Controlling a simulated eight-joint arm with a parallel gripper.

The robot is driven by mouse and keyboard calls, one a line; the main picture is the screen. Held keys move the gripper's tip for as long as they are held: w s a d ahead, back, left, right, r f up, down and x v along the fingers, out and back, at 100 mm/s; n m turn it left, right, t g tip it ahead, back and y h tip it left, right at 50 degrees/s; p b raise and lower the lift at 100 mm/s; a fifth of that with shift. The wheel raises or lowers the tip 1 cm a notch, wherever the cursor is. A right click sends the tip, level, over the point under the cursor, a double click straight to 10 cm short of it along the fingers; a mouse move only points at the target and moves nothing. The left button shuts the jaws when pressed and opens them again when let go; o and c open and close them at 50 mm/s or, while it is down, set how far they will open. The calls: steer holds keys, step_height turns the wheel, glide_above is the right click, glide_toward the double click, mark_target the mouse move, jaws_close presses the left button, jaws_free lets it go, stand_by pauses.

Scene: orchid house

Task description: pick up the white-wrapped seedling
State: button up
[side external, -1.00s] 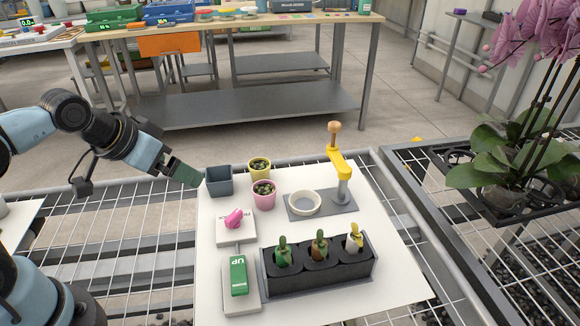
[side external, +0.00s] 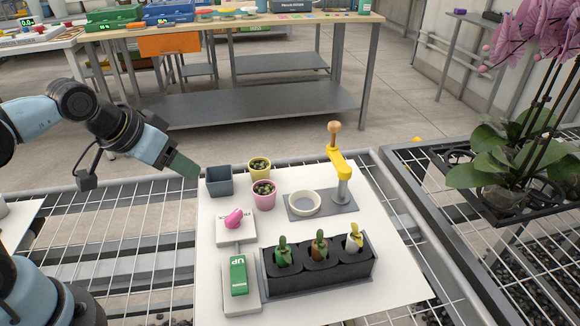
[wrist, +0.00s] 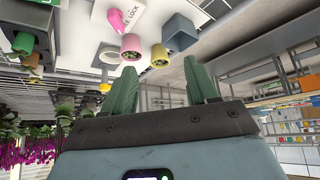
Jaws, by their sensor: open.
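The white-wrapped seedling (side external: 354,243) appears to be the pale cream-yellow one at the right end of a black tray (side external: 318,281). Two other seedlings stand left of it in the tray, one with a green wrap (side external: 283,256) and one with a brown wrap (side external: 319,248). My gripper (side external: 190,171) is at the left, above the mesh bench and beside the grey pot, well away from the tray. In the wrist view its two green fingers (wrist: 162,68) stand apart with nothing between them.
A grey square pot (side external: 219,182), a yellow pot (side external: 259,168) and a pink pot (side external: 264,196) stand near my gripper. A yellow-armed press (side external: 341,172) with a white ring dish (side external: 304,203) stands behind the tray. A pink knob (side external: 234,218) and green switch (side external: 239,276) are left. Orchids (side external: 515,160) stand right.

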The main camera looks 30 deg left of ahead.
steer(key=w+d+r+g+h, duration=0.1)
steer(key=w+d+r+g, duration=0.1)
steer(key=w+d+r, duration=0.3)
steer(key=g, duration=0.5)
glide_toward(355, 236)
steer(key=f, duration=0.8)
steer(key=shift+s+d+f, duration=0.1)
steer(key=shift+d+f, duration=0.2)
steer(key=shift+d, duration=0.05)
jaws_close()
